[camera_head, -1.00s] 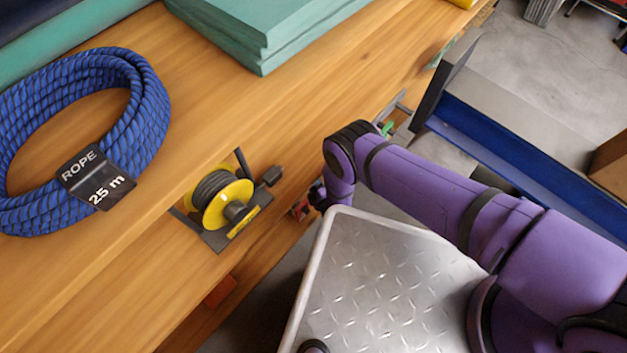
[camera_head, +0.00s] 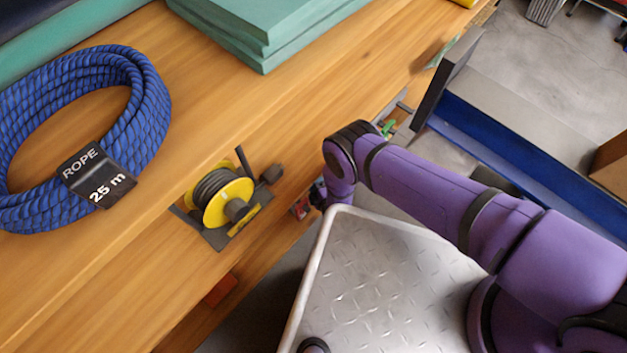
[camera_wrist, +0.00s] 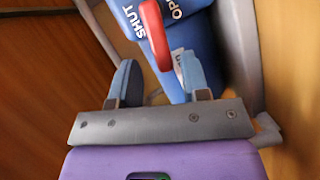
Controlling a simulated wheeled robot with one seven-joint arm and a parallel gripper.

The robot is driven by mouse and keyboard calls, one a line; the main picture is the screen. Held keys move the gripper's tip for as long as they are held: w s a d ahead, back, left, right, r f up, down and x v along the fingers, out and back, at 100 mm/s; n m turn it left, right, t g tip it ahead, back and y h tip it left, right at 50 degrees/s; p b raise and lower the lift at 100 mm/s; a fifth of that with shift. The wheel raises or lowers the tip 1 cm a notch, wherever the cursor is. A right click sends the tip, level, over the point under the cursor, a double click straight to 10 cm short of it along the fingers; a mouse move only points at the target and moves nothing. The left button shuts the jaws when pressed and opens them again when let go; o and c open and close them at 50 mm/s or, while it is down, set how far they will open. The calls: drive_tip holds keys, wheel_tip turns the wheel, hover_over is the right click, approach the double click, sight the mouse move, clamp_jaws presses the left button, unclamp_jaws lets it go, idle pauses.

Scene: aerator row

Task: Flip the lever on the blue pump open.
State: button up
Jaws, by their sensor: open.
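The blue pump (camera_wrist: 193,38) fills the top middle of the wrist view, with white lettering SHUT on the left and OP, cut off, on the right. My gripper (camera_wrist: 157,64) is open, with a blue-padded finger on each side. The lever's lower end shows between the fingertips; I cannot tell whether either finger touches it. In the head view my arm hides most of that spot; only small red and blue bits show beside my wrist.
A yellow cable reel (camera_head: 228,200) sits on the wooden bench left of my arm. A blue rope coil (camera_head: 140,110) and teal boards (camera_head: 262,40) lie on the bench top. A grey pipe or frame (camera_wrist: 243,60) runs right of the pump. A blue beam (camera_head: 500,135) stands right.

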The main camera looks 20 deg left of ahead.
drive_tip(key=v, duration=1)
drive_tip(key=shift+s+d, duration=0.2)
